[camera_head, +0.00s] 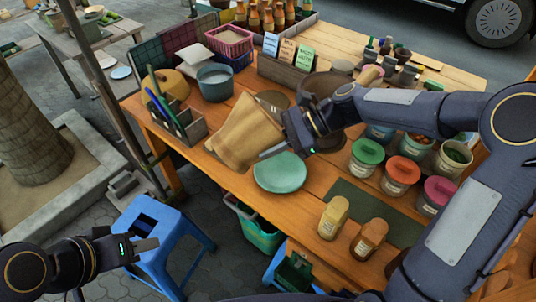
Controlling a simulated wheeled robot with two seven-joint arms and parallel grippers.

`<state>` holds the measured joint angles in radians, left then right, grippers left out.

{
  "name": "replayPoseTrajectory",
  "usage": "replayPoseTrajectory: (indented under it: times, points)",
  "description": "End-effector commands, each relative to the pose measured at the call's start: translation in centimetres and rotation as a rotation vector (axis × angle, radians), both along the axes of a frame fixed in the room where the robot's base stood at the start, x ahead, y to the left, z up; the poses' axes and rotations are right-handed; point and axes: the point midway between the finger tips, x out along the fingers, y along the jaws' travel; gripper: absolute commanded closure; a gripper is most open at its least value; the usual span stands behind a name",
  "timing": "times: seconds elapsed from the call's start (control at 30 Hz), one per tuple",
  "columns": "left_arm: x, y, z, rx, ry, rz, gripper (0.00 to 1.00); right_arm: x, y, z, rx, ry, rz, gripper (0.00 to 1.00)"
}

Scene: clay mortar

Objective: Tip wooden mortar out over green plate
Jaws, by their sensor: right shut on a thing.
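The wooden mortar (243,130) is a light-brown tapered vessel. It is tilted over the table's front part, up and left of the green plate. I cannot see into its mouth or tell what is inside. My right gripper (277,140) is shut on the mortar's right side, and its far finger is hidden. The green plate (280,174) lies flat near the table's front edge, just below the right gripper in the picture, and its visible surface looks empty. My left gripper (146,246) is at the lower left, off the table beside a blue stool; its jaw gap is not clear.
Lidded jars (404,171) stand right of the plate, and two small bottles (334,217) sit on a dark green mat (370,210). A wooden caddy (190,128), a grey pot (214,82) and a pink basket (229,41) stand behind left. The blue stool (165,232) is below.

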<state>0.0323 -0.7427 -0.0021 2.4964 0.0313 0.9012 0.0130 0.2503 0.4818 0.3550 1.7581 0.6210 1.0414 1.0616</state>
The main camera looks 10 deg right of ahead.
Motion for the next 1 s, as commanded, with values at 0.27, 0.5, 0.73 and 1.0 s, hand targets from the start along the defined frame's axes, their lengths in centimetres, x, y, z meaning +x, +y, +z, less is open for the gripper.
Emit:
replayPoseTrajectory:
  times: [0.27,0.5,0.73,1.0]
  points:
    - [0.0,0.0,-2.1,0.000,0.000,0.000,0.64,0.7,-1.6,-2.4,0.267,0.109,-0.001,1.00]
    - [0.0,0.0,-2.8,0.000,0.000,0.000,0.64,1.0,-2.4,-3.3,0.413,0.166,0.002,1.00]
    - [0.0,0.0,-2.9,0.000,0.000,0.000,0.64,1.1,-2.6,-3.5,0.457,0.182,0.003,1.00]
    - [0.0,0.0,-2.9,0.000,0.000,0.000,0.64,1.1,-2.6,-3.5,0.457,0.183,0.004,1.00]
